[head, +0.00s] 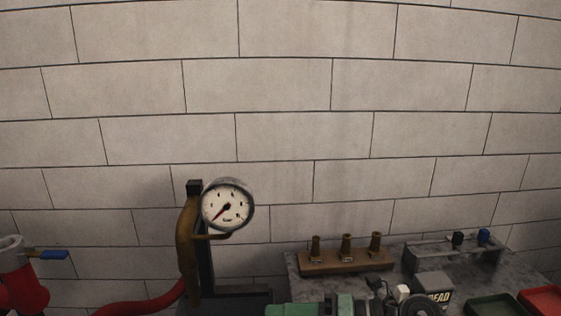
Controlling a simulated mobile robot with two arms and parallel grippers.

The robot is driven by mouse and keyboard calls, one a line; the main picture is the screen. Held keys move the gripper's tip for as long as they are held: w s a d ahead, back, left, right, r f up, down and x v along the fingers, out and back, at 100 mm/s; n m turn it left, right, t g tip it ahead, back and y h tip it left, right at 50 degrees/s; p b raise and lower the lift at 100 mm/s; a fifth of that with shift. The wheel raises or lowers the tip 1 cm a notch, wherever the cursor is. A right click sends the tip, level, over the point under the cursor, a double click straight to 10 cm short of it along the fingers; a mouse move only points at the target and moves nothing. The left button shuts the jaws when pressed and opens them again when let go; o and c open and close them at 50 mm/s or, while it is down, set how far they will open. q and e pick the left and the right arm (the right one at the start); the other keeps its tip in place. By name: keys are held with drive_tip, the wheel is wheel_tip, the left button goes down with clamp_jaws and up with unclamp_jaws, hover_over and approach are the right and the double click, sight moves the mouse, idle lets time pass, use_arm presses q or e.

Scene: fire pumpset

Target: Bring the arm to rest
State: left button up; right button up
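Neither of my arms nor my grippers shows in the head view. A round pressure gauge (228,205) with a white face and a dark red needle stands on a dark post (204,262) at the lower middle left. The needle points to the lower left. A curved brass-coloured pipe (186,245) runs up the post's left side. A green cylindrical machine part (310,309) shows at the bottom edge, mostly cut off.
A grey bench (300,266) at lower right bears a wooden block (345,262) with three brass fittings, a grey rack (452,254), and green (497,305) and red (541,299) trays. At left are a red valve body (22,285) with a blue lever (54,255) and a red hose (140,305). A block wall stands behind.

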wheel_tip(320, 180, up, 9)
drive_tip(key=w+d+m+t+y, duration=0.1)
drive_tip(key=w+d+m+t, duration=0.2)
drive_tip(key=m+t, duration=0.9)
drive_tip(key=w+d+f+m+t+h, duration=0.2)
drive_tip(key=d+f+m+t+h, duration=0.25)
drive_tip(key=d+m+h, duration=0.55)
drive_tip(key=s+d+f+m+g+h, duration=0.3)
drive_tip(key=f+m+h, duration=0.15)
drive_tip(key=f, duration=0.25)
drive_tip(key=s+d+f+m+g+h, duration=0.2)
drive_tip(key=s+d+f+m+h, duration=0.15)
drive_tip(key=f+m, duration=0.3)
drive_tip(key=s+f+m+g+y, duration=0.1)
drive_tip(key=s+f+g, duration=0.5)
drive_tip(key=s, duration=0.5)
drive_tip(key=s+f+m+g+y, duration=0.1)
drive_tip(key=s+f+g, duration=0.4)
drive_tip(key=s+f, duration=0.4)
wheel_tip(320, 180, down, 24)
drive_tip(key=s+g, duration=0.1)
drive_tip(key=s, duration=0.1)
drive_tip(key=s+d+f+g, duration=0.1)
drive_tip(key=s+d+f, duration=0.2)
drive_tip(key=s+f, duration=1.4)
drive_tip(key=shift+s+f, duration=0.35)
drive_tip(key=shift+s, duration=0.05)
